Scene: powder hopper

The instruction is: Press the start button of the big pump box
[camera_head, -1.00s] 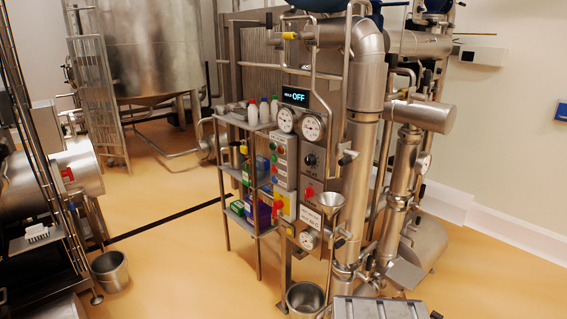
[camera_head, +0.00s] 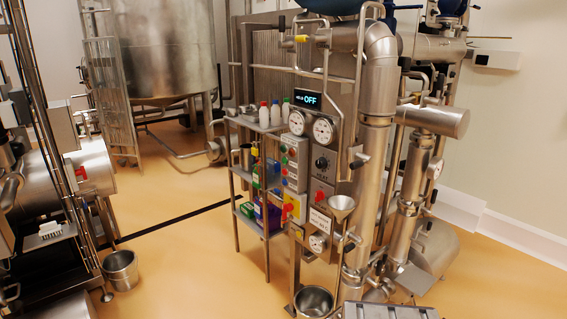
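A steel process unit stands in the middle of the view with a control panel on its front. A grey button box (camera_head: 293,163) on its left side carries several small coloured buttons, red and green among them; their labels are too small to read. Below it is a yellow box (camera_head: 294,208) with a red knob. A display (camera_head: 307,99) at the top reads OFF, and a black knob (camera_head: 322,163) sits on the panel beneath two gauges. I cannot tell which box is the big pump box. My gripper is not in view.
A shelf rack (camera_head: 256,185) with bottles and boxes stands left of the panel. A steel funnel (camera_head: 342,204) juts out in front, with a bucket (camera_head: 314,301) below. Another bucket (camera_head: 121,270) stands at left. Open floor (camera_head: 200,265) lies between it and the rack.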

